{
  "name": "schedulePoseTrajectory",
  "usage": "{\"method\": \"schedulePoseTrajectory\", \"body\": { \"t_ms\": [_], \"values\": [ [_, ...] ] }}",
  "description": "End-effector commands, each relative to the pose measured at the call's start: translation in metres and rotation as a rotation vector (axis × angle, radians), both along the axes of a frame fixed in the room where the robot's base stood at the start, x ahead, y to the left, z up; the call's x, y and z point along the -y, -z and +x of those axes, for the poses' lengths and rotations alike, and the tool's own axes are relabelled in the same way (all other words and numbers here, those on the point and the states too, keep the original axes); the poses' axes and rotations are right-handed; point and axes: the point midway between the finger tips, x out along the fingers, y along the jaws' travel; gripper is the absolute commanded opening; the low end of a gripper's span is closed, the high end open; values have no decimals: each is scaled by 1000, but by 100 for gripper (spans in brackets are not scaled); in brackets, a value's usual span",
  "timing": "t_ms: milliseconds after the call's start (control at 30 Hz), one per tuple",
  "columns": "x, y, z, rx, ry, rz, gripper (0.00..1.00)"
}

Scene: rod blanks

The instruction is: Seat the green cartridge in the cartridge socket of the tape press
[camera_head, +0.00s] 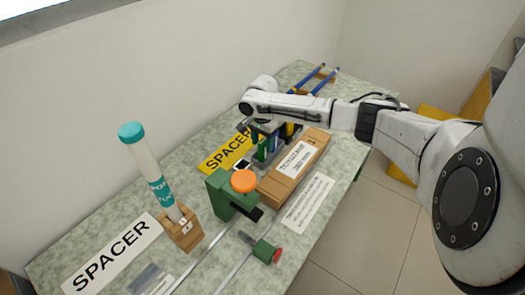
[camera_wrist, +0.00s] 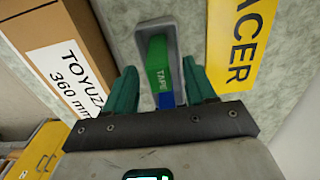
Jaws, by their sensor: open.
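The green cartridge (camera_wrist: 157,62), with a "TAPE" label, stands in a grey tray (camera_wrist: 143,40) in the wrist view. My gripper (camera_wrist: 161,88) is open, with one teal finger to each side of the cartridge; I see gaps, and contact cannot be told. The tape press (camera_head: 224,196) is green with an orange knob (camera_head: 243,181). Its socket cannot be made out.
A long cardboard box (camera_head: 297,163) lies right of the tray, and a yellow "SPACER" sign (camera_head: 222,157) lies left. A tube (camera_head: 150,170) leans in a wooden block (camera_head: 183,233). A green piece with a red end (camera_head: 266,252) lies by the metal rails. Blue rods (camera_head: 325,82) lie behind.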

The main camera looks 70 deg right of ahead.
Motion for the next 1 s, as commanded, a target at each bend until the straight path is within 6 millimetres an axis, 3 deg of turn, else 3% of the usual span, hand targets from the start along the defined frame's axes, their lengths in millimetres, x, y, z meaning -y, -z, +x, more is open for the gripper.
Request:
{"method": "schedulePoseTrajectory", "body": {
  "t_ms": [100,367,900,1000],
  "values": [
    [0,10,0,0,0,-1,55],
    [0,11,0,0,0,0,54],
    [0,11,0,0,0,0,3],
    [0,11,0,0,0,0,0]
  ]
}}
